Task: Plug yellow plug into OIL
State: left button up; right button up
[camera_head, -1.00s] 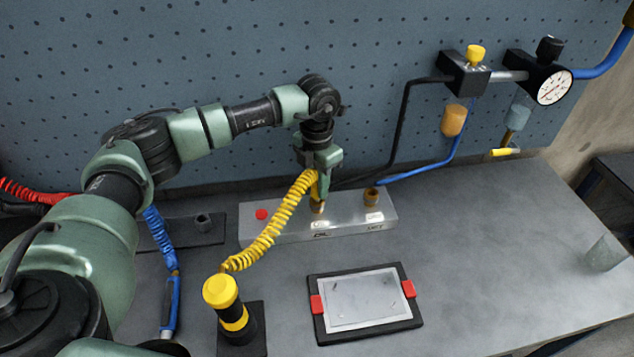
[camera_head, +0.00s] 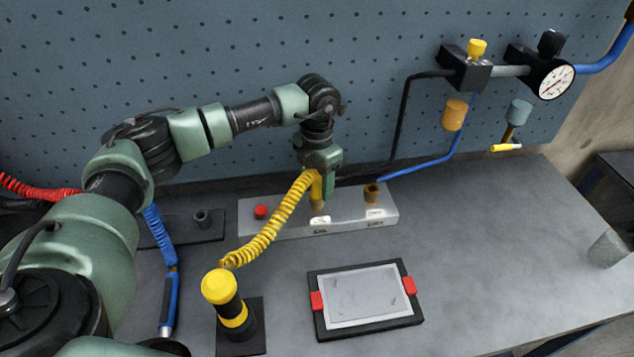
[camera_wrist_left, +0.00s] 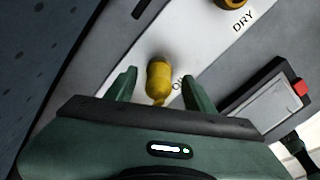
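The yellow plug (camera_head: 317,188) stands on the OIL port of the silver block (camera_head: 349,219), at the end of a coiled yellow hose (camera_head: 277,222). The wrist view shows the plug (camera_wrist_left: 160,80) beside the partly covered OIL label. My left gripper (camera_wrist_left: 161,88) is open, with one finger on each side of the plug and a visible gap to both. In the head view my left gripper (camera_head: 318,185) is over the OIL port and partly hides the plug and port. My right gripper is not in view.
The DRY port (camera_head: 372,193) is open on the block's right, and a red button (camera_head: 261,211) is on its left.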

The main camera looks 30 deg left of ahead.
pick_arm(q)
jog(key=shift+w+r, duration=0.1)
jog(key=shift+r, duration=0.2)
notch_tip(320, 180, up, 7)
jog(key=shift+r+b, duration=0.1)
jog(key=shift+b, duration=1.15)
